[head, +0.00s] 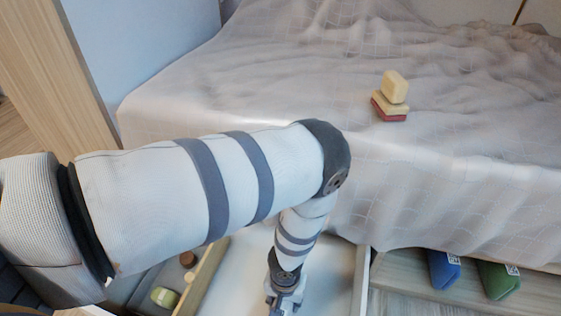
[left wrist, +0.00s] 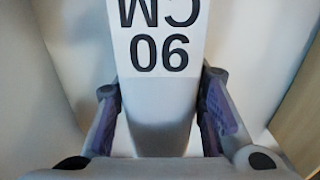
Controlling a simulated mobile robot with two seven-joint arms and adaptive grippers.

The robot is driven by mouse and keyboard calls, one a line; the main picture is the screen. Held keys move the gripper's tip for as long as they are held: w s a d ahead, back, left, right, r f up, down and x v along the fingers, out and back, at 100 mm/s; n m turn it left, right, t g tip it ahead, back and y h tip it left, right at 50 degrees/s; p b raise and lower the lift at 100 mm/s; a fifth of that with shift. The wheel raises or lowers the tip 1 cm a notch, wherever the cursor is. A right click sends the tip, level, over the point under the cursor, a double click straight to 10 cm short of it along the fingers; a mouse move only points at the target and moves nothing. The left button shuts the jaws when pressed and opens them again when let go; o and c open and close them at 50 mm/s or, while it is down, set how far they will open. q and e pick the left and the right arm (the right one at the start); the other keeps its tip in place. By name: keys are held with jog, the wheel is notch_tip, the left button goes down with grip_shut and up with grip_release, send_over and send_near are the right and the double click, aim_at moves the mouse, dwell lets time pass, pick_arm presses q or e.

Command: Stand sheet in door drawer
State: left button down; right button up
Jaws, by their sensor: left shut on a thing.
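My left gripper (head: 285,302) reaches down over an open, pale-floored drawer (head: 335,262) at the bottom of the head view. In the left wrist view the gripper (left wrist: 160,92) is shut on a light grey sheet pack (left wrist: 160,125) with a white label reading "90 CM", upside down in the picture. One finger is on each side of the pack. Pale drawer walls surround it there. In the head view my arm and the lower picture edge hide the pack. I cannot tell whether it touches the drawer floor. My right gripper is not in view.
A stack of yellow, tan and red folded pieces (head: 391,97) sits on the covered bed (head: 260,75). A blue pack (head: 444,269) and a green pack (head: 498,279) stand at the lower right. A pale green item (head: 164,297) and a brown round item (head: 188,259) lie at the lower left.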

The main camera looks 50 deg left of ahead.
pick_arm(q)
notch_tip(320, 180, down, 3)
jog(key=shift+f+b, duration=0.15)
jog(key=shift+b, duration=0.45)
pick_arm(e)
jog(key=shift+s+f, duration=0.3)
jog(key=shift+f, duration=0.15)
pick_arm(q)
jog(key=shift+f, duration=0.15)
jog(key=c, duration=1)
grip_release()
jog(key=shift+c, duration=0.2)
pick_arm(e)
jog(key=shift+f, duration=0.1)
pick_arm(q)
notch_tip(320, 180, up, 12)
jog(key=p, duration=0.5)
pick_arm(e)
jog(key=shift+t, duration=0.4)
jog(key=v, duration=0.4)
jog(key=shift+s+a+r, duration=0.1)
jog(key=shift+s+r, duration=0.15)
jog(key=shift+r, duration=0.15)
pick_arm(q)
jog(key=shift+r, duration=0.25)
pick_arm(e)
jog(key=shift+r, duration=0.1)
